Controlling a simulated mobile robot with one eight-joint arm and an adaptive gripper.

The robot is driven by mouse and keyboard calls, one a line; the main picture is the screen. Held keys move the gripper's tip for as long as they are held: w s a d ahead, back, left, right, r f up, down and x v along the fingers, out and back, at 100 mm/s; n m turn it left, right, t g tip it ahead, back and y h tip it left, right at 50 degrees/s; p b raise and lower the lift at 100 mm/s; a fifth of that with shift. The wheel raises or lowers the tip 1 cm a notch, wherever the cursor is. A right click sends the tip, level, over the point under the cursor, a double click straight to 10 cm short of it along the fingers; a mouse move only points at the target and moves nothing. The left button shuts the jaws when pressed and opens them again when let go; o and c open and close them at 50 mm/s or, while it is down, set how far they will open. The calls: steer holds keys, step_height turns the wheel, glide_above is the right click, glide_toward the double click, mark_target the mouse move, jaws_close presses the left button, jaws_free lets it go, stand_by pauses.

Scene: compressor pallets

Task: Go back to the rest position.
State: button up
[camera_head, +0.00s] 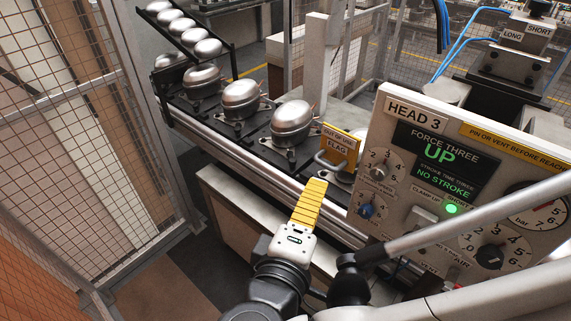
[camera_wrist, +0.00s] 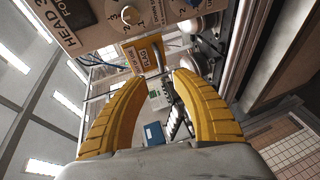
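My gripper (camera_head: 317,182) points up and away over the near edge of the compressor line. In the wrist view its two yellow ribbed fingers (camera_wrist: 157,82) stand apart with nothing between them. A yellow "OUT OF USE FLAG" plate (camera_head: 340,144) is beyond the fingertips, beside the control panel. It also shows in the wrist view (camera_wrist: 143,55), past the fingertips and apart from them. A grey curved piece lies just below the plate in the head view. Whether it is joined to the plate I cannot tell.
The HEAD 3 panel (camera_head: 460,170), reading "UP" and "NO STROKE", with a green light (camera_head: 451,209), stands close at right. Silver compressors (camera_head: 292,123) sit along a conveyor rail (camera_head: 225,142). A mesh fence (camera_head: 75,130) is at left. Floor shows between fence and conveyor.

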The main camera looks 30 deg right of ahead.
steer(key=shift+f, duration=0.1)
step_height(320, 180, down, 14)
steer(key=w+m+g+y+b, duration=0.2)
steer(key=g+y+b, duration=0.3)
steer(key=w+a+m+t+y+b, duration=0.1)
steer(key=w+a+m+y+b, duration=0.1)
steer(key=w+m+y, duration=0.3)
steer(key=shift+w+a+f+m+t+y+b, duration=0.25)
steer(key=shift+y+b, duration=0.2)
steer(key=shift+y, duration=0.25)
steer(key=shift+s, duration=0.1)
